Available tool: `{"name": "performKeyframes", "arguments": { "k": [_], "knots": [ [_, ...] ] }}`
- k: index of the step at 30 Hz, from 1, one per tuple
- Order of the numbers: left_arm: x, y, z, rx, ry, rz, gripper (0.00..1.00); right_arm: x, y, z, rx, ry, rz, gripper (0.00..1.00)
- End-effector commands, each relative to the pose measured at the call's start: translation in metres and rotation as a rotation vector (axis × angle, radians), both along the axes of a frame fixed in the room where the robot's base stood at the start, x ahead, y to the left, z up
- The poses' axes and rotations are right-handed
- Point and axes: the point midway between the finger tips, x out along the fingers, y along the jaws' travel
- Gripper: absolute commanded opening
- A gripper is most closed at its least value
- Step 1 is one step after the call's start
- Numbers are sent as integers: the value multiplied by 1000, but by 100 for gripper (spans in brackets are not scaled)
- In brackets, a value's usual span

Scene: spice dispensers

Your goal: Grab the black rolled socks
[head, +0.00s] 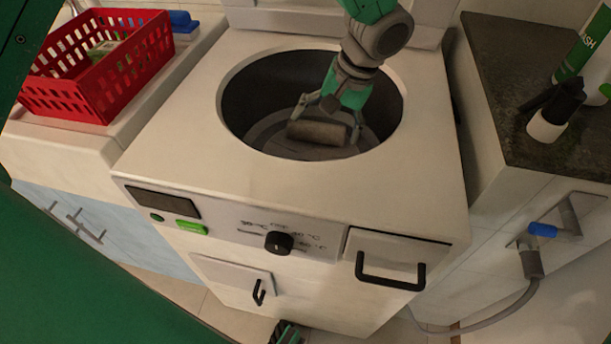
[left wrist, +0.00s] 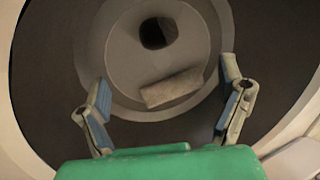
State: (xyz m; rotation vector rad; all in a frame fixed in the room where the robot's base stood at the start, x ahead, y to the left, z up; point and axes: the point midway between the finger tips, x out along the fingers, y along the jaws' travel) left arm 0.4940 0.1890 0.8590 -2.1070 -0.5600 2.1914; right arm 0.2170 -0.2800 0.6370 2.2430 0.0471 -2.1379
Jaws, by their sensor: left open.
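A rolled bundle (head: 318,132), grey-brown in this light and likely the rolled socks, lies inside the round drum (head: 262,92) of the white top-opening washer. It also shows in the left wrist view (left wrist: 172,89), on the drum's floor below the dark central hole. My left gripper (head: 328,116) reaches down into the drum, above the roll. Its fingers (left wrist: 166,100) are spread wide on either side of the roll in the left wrist view, with gaps showing; it holds nothing.
A red basket (head: 95,70) stands on the counter at left. A dark countertop (head: 500,80) at right holds a white-and-green bottle (head: 583,55) and a black-and-white item (head: 556,115). The drum's raised rim surrounds my left gripper. A handle (head: 390,272) juts from the washer's front.

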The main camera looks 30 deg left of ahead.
Motion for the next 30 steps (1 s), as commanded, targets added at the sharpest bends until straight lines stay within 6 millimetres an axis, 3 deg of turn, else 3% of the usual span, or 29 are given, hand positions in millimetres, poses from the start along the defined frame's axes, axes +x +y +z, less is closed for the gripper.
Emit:
{"name": "performKeyframes", "arguments": {
  "k": [1,6,13,22,30],
  "knots": [
    [0,-1,-10,0,-1,-1,88,0,0,-11,0,0,0,40],
    [0,-1,-26,0,-1,-1,88,0,0,-26,0,0,0,40],
    [-1,3,-43,1,2,-2,88,0,0,-33,0,0,0,40],
    [-5,20,-98,-1,3,0,88,0,0,-46,0,0,0,40],
    [-6,27,-117,0,0,0,88,0,0,-51,0,0,0,40]
  ]
}}
